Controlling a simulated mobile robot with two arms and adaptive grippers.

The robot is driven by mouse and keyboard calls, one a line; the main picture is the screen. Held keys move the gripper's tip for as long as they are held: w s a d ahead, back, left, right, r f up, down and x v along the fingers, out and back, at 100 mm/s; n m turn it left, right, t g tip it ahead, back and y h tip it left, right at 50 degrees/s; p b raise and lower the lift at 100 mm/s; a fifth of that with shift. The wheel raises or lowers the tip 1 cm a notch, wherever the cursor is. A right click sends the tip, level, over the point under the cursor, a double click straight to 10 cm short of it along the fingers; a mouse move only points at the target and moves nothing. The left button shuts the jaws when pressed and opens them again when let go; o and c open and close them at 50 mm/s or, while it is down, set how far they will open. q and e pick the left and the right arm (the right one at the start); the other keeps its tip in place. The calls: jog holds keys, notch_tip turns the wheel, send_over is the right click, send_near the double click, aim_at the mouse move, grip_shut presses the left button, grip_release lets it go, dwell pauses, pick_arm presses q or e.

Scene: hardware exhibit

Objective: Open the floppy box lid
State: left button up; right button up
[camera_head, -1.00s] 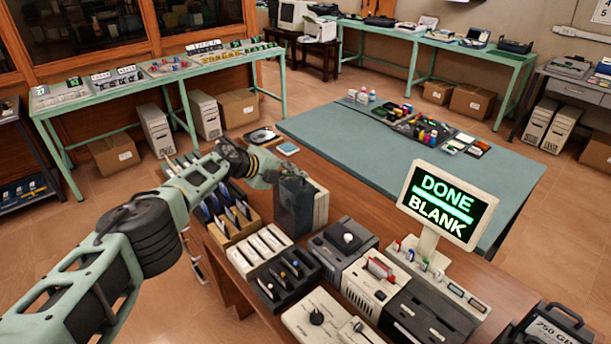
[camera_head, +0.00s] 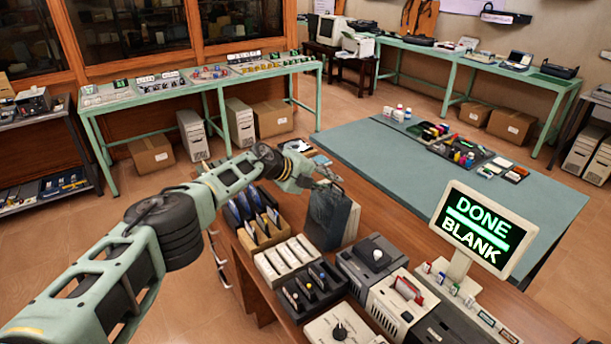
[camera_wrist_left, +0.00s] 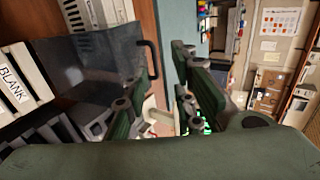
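The floppy box (camera_head: 353,224) stands on the wooden desk, with a dark, see-through lid (camera_head: 326,217) over a pale body. The lid looks upright and closed in the head view. In the left wrist view the lid (camera_wrist_left: 92,68) is a smoky panel at left, with a dark handle-like bar (camera_wrist_left: 153,58) at its edge. My left gripper (camera_head: 325,180) is at the top of the box. Its fingers (camera_wrist_left: 165,90) are apart in the wrist view, close beside the bar; I cannot tell whether they touch it. My right gripper is not in view.
A holder of blue-edged disks (camera_head: 250,218), a white disk rack (camera_head: 287,262) and a black tray (camera_head: 312,290) stand left and in front of the box. A monitor reading DONE BLANK (camera_head: 478,230) stands at right. The teal mat (camera_head: 440,185) behind has free room.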

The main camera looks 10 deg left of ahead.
pick_arm(q)
jog(key=v, duration=1.1)
jog(key=shift+s+d, duration=0.1)
jog(key=shift+d, duration=0.05)
